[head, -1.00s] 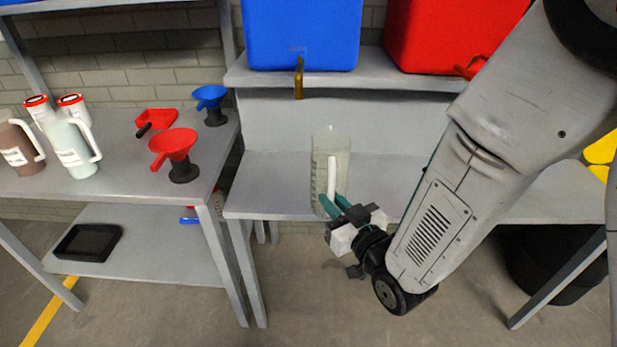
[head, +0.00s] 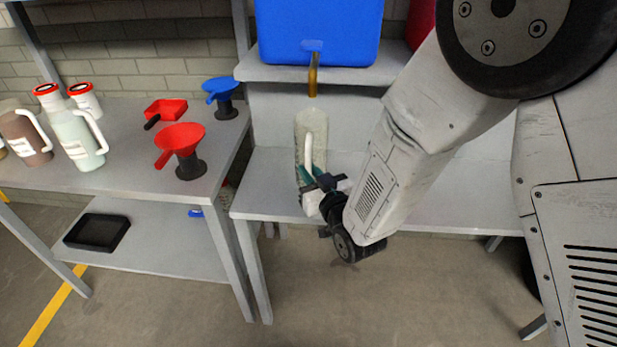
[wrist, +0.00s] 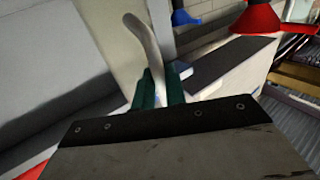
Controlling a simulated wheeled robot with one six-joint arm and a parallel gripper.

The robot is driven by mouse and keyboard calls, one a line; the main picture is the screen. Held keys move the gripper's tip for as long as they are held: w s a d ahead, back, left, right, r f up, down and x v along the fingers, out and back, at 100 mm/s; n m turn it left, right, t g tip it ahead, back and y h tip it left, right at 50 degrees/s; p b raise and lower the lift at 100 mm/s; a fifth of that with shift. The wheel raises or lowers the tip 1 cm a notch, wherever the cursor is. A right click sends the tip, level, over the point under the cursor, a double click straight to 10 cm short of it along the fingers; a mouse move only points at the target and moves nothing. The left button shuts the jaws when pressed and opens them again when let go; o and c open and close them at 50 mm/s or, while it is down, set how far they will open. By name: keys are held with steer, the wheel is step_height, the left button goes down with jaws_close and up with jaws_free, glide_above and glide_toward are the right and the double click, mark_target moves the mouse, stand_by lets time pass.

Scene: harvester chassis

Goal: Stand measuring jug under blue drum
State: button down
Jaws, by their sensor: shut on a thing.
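The measuring jug (head: 303,135) is a tall, clear, upright vessel with a white handle. My gripper (head: 312,180) is shut on the jug's handle, which also shows between the green fingers in the wrist view (wrist: 144,48). The blue drum (head: 318,25) stands on the raised shelf, with a brass tap (head: 312,75) hanging over the shelf's front edge. In the head view the jug is below the tap and slightly left of it. Whether its base touches the lower shelf (head: 265,190) cannot be told. The gripper hides part of the jug's lower side.
A red drum (head: 420,22) stands right of the blue one, partly behind my arm. The left table holds a red funnel (head: 181,145), a blue funnel (head: 222,92), a red scoop (head: 166,110) and several jugs (head: 75,140). A black tray (head: 97,232) lies below.

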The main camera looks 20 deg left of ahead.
steer(key=shift+f, duration=0.95)
steer(key=c, duration=1.4)
jaws_free()
steer(key=shift+f, duration=0.15)
steer(key=shift+c, duration=0.2)
steer(key=v, duration=1.2)
